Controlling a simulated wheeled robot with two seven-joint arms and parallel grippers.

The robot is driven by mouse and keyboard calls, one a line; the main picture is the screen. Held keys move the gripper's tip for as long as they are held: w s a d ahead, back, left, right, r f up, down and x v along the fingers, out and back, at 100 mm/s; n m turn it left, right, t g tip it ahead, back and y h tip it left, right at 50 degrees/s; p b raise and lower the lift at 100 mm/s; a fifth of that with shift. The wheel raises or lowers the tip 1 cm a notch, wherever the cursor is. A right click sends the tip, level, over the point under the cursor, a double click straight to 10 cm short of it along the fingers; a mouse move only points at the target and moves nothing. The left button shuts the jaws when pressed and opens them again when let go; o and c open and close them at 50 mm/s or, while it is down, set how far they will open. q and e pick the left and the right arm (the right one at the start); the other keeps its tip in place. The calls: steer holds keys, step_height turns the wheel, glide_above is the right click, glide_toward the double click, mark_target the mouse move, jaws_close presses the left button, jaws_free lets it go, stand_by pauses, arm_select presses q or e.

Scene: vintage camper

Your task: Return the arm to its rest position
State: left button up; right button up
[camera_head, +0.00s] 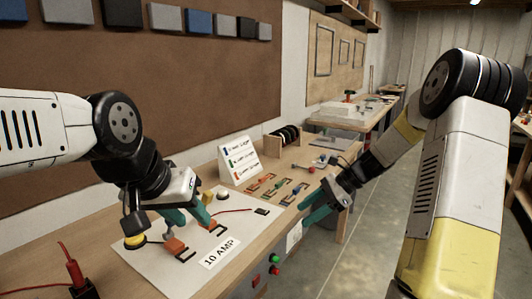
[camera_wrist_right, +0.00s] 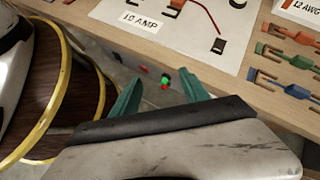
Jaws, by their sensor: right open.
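My left gripper (camera_head: 190,226) reaches down from the left over the white 10 AMP mat (camera_head: 150,262). Its two teal fingers stand apart, close above an orange connector (camera_head: 173,249); I cannot tell whether they touch it. My right gripper (camera_head: 304,209) is in front of the bench's front edge, with its arm coming in from the right. In the right wrist view its teal fingers (camera_wrist_right: 162,92) are spread with nothing between them. Below them are the bench front and floor.
The wooden bench (camera_head: 262,217) holds coloured fork terminals (camera_head: 291,193), a sign card (camera_head: 240,162) and a rack of spools (camera_head: 284,138). A red-wired plug (camera_head: 75,274) stands at the near left. Red and green buttons (camera_head: 275,264) are on the bench front. The floor (camera_head: 372,225) at right is clear.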

steer(key=s+r+n+t+h, duration=0.3)
steer(key=s+r+n, duration=0.4)
steer(key=s, duration=0.4)
steer(key=s+d+r+n+t+h, duration=0.1)
steer(key=s+r+n+h, duration=0.3)
steer(key=s+r+n, duration=0.4)
steer(key=shift+s+d+n+t, duration=0.3)
steer(key=shift+s+n+t, duration=0.7)
steer(key=shift+s, duration=1.15)
